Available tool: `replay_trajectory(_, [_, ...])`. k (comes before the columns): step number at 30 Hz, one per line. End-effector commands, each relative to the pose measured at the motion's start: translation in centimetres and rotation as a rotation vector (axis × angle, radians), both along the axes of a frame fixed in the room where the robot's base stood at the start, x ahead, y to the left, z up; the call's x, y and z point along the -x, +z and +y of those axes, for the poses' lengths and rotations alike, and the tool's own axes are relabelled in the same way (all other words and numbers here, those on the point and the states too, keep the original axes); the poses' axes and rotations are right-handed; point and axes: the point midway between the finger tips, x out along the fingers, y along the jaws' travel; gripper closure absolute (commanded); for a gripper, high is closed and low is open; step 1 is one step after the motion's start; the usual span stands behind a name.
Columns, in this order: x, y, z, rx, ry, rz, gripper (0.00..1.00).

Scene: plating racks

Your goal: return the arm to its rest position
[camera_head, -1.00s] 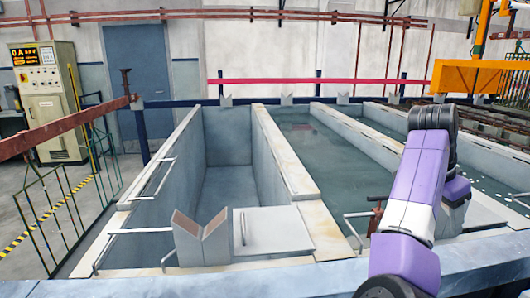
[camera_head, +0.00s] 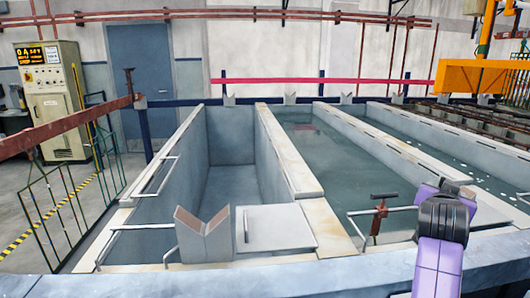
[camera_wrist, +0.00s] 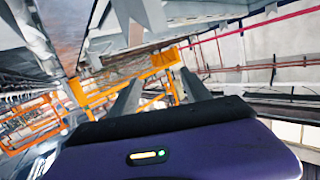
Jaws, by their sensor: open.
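My purple and black arm (camera_head: 444,235) is folded low at the right edge of the head view, over the front edge of the tanks. My gripper does not show clearly in the head view. In the wrist view my gripper (camera_wrist: 158,80) has its two grey fingers apart, with nothing between them. The wrist camera looks past the fingers at an orange frame and the wall, at a strong tilt.
An empty grey tank (camera_head: 232,185) stands in the middle, with liquid-filled tanks to its right. A V-shaped grey rest (camera_head: 203,240) sits on the front rim. A red-brown valve handle (camera_head: 377,220) stands left of my arm. A control cabinet (camera_head: 55,100) is at the left.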

Motion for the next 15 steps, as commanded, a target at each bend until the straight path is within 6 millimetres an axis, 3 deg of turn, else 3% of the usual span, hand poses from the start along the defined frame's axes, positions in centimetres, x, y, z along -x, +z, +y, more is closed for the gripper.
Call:
replay_trajectory(1, [0.7, -1.5, 0.7, 0.054, 0.033, -0.005, 0.44])
replay_trajectory(8, [4.0, -5.9, 5.3, 0.260, 0.199, -0.057, 0.44])
replay_trajectory(15, [9.6, -10.8, 11.1, 0.396, 0.372, -0.105, 0.44])
